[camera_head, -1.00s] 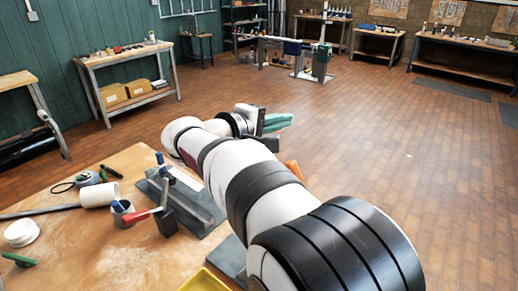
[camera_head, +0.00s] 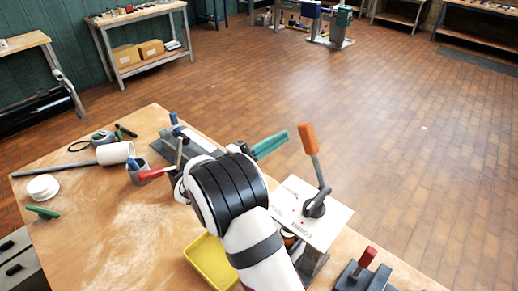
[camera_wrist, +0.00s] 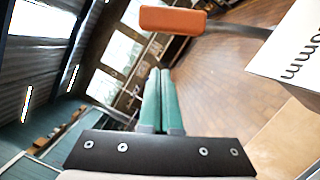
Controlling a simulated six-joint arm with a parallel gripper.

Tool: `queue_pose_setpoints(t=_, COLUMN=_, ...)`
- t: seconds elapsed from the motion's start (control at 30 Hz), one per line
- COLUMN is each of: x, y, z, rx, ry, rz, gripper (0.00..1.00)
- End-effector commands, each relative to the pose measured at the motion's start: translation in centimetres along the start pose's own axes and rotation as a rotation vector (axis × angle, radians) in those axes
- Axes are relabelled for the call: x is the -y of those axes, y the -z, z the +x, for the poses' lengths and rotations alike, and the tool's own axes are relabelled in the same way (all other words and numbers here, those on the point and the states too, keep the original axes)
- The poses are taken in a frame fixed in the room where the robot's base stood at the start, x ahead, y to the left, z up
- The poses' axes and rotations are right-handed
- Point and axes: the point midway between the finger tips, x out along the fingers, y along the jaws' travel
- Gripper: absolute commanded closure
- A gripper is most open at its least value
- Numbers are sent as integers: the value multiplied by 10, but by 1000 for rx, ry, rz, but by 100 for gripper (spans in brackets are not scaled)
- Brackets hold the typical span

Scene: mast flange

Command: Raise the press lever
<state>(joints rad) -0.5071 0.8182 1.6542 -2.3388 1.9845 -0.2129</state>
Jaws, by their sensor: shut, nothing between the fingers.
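An orange-handled lever (camera_head: 309,140) stands raised and slightly tilted on a grey pivot on a white labelled plate (camera_head: 298,205). Its orange grip (camera_wrist: 172,20) also shows at the top of the wrist view, above and beyond my fingers, apart from them. My gripper (camera_head: 284,138) has teal fingers and is shut and empty, just left of the orange grip in the head view. In the wrist view my gripper (camera_wrist: 158,72) shows its two fingers side by side. I cannot tell for sure which of the levers here is the press lever.
A red-handled lever (camera_head: 367,258) on a dark base stands at lower right. A yellow tray (camera_head: 208,262), white cylinder (camera_head: 115,153) and small tools lie on the wooden table (camera_head: 95,235).

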Motion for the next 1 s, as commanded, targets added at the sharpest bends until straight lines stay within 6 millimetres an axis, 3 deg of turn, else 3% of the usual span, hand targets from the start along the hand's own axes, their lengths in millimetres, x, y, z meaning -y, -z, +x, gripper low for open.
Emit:
queue_pose_setpoints(t=0.1, x=-1, y=-20, z=3, rx=-1, ry=0, rz=1, gripper=100)
queue_pose_setpoints(t=0.23, x=-1, y=-32, z=6, rx=-1, ry=0, rz=0, gripper=100)
queue_pose_setpoints(t=1.0, x=-3, y=-46, z=9, rx=-1, ry=15, rz=62, gripper=100)
